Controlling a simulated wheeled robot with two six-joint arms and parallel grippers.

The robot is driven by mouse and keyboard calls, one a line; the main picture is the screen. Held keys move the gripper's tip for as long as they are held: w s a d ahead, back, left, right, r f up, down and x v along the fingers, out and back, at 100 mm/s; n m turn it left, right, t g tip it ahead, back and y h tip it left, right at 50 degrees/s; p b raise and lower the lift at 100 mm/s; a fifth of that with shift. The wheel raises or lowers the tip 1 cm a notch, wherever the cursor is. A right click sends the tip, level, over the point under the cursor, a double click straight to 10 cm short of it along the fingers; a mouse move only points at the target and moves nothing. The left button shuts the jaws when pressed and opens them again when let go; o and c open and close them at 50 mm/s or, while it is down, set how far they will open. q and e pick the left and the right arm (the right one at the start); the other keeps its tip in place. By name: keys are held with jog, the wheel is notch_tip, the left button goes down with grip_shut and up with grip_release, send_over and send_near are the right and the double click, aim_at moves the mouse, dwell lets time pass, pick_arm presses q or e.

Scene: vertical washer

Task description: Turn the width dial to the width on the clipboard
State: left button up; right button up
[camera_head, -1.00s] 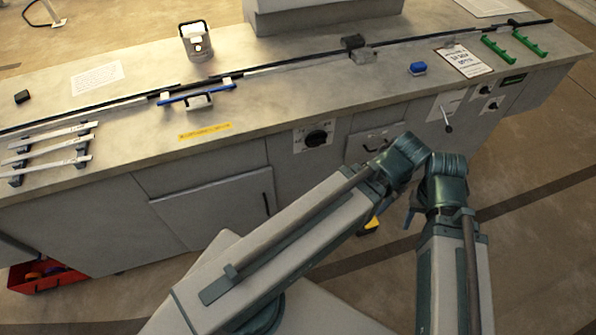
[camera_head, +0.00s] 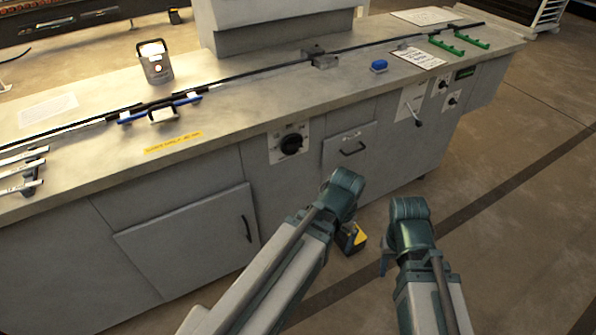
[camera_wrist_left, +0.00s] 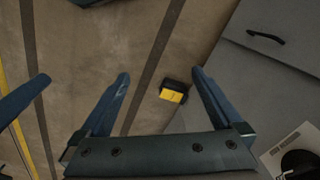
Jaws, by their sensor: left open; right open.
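The clipboard (camera_head: 418,58) lies on the back right of the countertop; its writing is too small to read. A large black dial (camera_head: 291,144) on a white plate is on the cabinet front, and part of it shows at lower right in the left wrist view (camera_wrist_left: 300,163). Two smaller dials (camera_head: 443,84) (camera_head: 453,100) are farther right. I cannot tell which is the width dial. My left gripper (camera_wrist_left: 160,76) is open and empty above the floor, apart from the cabinet. My right gripper (camera_head: 386,258) is open, partly hidden behind its wrist, away from the cabinet.
A lever (camera_head: 416,118) sticks out from the front between the dials. A drawer handle (camera_head: 353,149) and a door handle (camera_head: 247,229) also protrude. A black-and-yellow object (camera_wrist_left: 172,92) is on the floor. Open floor lies to the right.

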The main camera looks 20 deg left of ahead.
pick_arm(q)
jog(key=w+a+f+m+t+y+b, duration=0.1)
jog(key=w+a+f+b, duration=0.3)
jog(key=f+b, duration=0.45)
jog(key=w+a+f+m+y+b, duration=0.1)
jog(key=a+f+b, duration=0.4)
jog(key=f+b, duration=0.3)
jog(key=w+a+r+m+t+y, duration=0.2)
jog(key=w+r+m+t+y, duration=0.1)
jog(key=w+r+m+y, duration=0.4)
jog(key=w+a+r+m+t+y, duration=0.25)
jog(key=r+m, duration=0.25)
jog(key=m, duration=0.4)
jog(key=w+d+r+m+t+y, duration=0.2)
jog(key=d+r+m+t, duration=0.1)
jog(key=r+m, duration=0.4)
jog(key=shift+w+d+r+m+t, duration=0.35)
jog(key=shift+r+t, duration=0.1)
jog(key=shift+t, duration=0.1)
pick_arm(e)
notch_tip(320, 180, down, 19)
jog(key=shift+r, duration=0.2)
pick_arm(q)
jog(key=shift+a, duration=0.1)
